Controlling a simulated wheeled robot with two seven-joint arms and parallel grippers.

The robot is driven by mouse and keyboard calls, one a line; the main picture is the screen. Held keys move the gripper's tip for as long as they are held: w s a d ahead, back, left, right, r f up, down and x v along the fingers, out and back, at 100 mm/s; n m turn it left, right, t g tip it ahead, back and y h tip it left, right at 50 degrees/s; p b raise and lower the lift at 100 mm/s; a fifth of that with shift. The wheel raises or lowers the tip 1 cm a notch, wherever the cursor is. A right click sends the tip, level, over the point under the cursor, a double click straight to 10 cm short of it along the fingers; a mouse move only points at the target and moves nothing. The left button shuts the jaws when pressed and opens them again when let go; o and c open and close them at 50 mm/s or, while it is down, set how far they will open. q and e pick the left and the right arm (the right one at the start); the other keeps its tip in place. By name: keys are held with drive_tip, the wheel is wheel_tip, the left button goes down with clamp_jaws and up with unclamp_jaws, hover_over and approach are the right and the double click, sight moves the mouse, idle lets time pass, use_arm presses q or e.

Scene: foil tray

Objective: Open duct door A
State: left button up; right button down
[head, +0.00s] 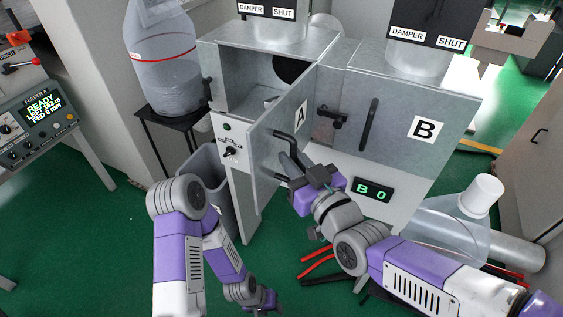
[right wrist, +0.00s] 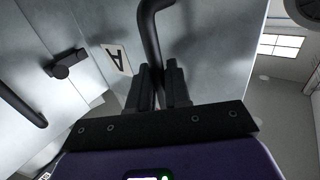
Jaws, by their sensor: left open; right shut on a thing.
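Duct door A (head: 280,147) is a grey metal door marked "A", swung outward on its box so the inside shows. Its dark bar handle (head: 279,136) stands on the outer face. My right gripper (head: 294,163) is shut on the handle; in the right wrist view the fingers (right wrist: 160,88) close on the handle bar (right wrist: 150,25) and the "A" label shows beside them. My left gripper (head: 262,303) is open and low near the floor, away from the door.
The box interior (head: 245,82) shows a dark round duct opening (head: 290,70). Closed door B (head: 405,105) is to the right, with a latch (head: 331,117) between. A grey bin (head: 208,165) stands left of the door. A clear duct piece (head: 440,225) and red-handled tools (head: 317,266) lie at right.

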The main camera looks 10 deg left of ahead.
drive_tip(key=shift+w+d+r+y+b, duration=0.1)
drive_tip(key=shift+w+d+y+b, duration=0.05)
drive_tip(key=shift+d, duration=0.25)
drive_tip(key=shift+w+d+r+y+b, duration=0.1)
drive_tip(key=shift+d+y+b, duration=0.05)
drive_tip(key=shift+d, duration=0.25)
drive_tip(key=c, duration=1.5)
unclamp_jaws()
drive_tip(key=shift+o, duration=1.3)
drive_tip(key=shift+w+g, duration=0.15)
drive_tip(key=shift+g, duration=0.15)
drive_tip(key=shift+a+f+n, duration=0.1)
drive_tip(key=shift+f+n, duration=0.05)
drive_tip(key=shift+n, duration=0.15)
drive_tip(key=p+v, duration=0.2)
drive_tip(key=v, duration=0.5)
drive_tip(key=shift+s+d, duration=0.25)
drive_tip(key=shift+s, duration=0.05)
